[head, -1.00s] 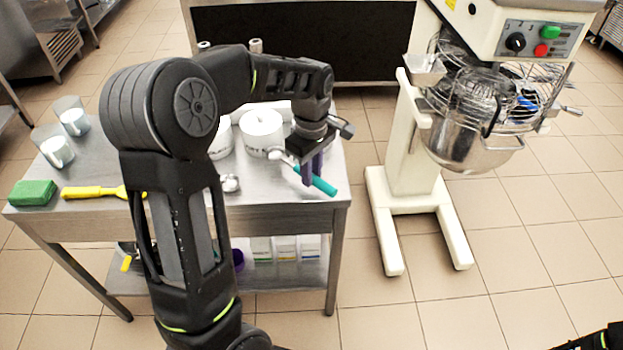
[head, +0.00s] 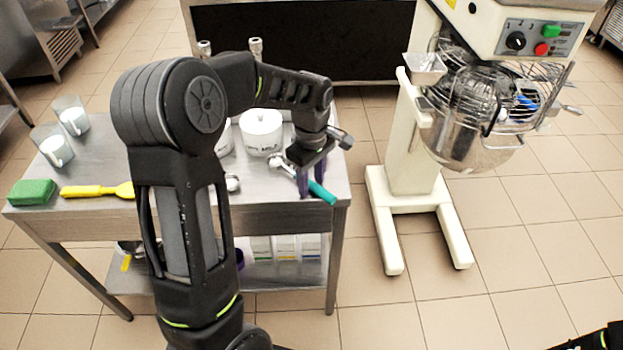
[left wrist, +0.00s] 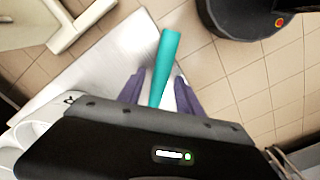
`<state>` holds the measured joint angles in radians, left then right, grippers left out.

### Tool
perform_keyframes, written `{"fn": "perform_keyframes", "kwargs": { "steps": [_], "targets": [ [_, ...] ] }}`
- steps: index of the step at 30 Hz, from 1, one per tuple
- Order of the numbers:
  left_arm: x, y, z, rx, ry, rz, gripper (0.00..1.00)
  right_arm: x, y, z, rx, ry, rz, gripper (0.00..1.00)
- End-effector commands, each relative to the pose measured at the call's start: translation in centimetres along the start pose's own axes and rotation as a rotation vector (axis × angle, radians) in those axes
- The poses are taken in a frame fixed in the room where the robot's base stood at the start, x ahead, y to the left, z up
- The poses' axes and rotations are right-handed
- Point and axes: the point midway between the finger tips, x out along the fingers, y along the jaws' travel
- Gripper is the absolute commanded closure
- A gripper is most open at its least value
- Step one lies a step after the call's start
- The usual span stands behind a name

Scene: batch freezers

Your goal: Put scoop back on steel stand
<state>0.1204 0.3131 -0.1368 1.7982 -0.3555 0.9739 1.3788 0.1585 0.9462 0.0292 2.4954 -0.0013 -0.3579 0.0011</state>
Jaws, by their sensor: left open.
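The scoop has a teal handle (head: 323,194) and a pale metal part toward the table side. It lies near the right front corner of the steel table (head: 285,190), its handle pointing to the front right. My left gripper (head: 312,181) is over the handle with its purple fingers apart. In the left wrist view the teal handle (left wrist: 165,60) runs between the two open fingers (left wrist: 158,92), with gaps visible beside it. The scoop's head is mostly hidden by the gripper there. I cannot pick out a separate steel stand.
White tubs (head: 261,132) stand behind the gripper on the table. A green sponge (head: 32,192), a yellow-handled tool (head: 95,191) and two clear cups (head: 56,150) are at the left. A mixer (head: 420,170) stands to the right, with clear floor between.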

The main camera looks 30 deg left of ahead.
Motion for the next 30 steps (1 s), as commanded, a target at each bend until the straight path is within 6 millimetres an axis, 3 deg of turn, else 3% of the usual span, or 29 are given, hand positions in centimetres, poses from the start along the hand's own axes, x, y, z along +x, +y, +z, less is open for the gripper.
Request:
{"fn": "perform_keyframes", "kwargs": {
  "steps": [7,11,24,30],
  "targets": [
    [-0.6,0.0,0.0,0.000,0.000,0.001,0.58,-0.3,-0.1,0.0,0.000,0.000,0.000,0.64],
    [-2.0,0.1,0.0,0.000,0.001,0.003,0.58,-0.2,-0.1,0.0,0.000,0.000,0.000,0.64],
    [-10.5,0.1,0.0,0.000,0.001,0.003,0.58,-0.3,-0.1,0.0,0.000,0.000,0.000,0.64],
    [-12.2,0.0,0.0,0.000,0.000,0.001,0.58,-0.3,-0.1,0.0,0.000,0.000,0.000,0.64]
  ]
}}
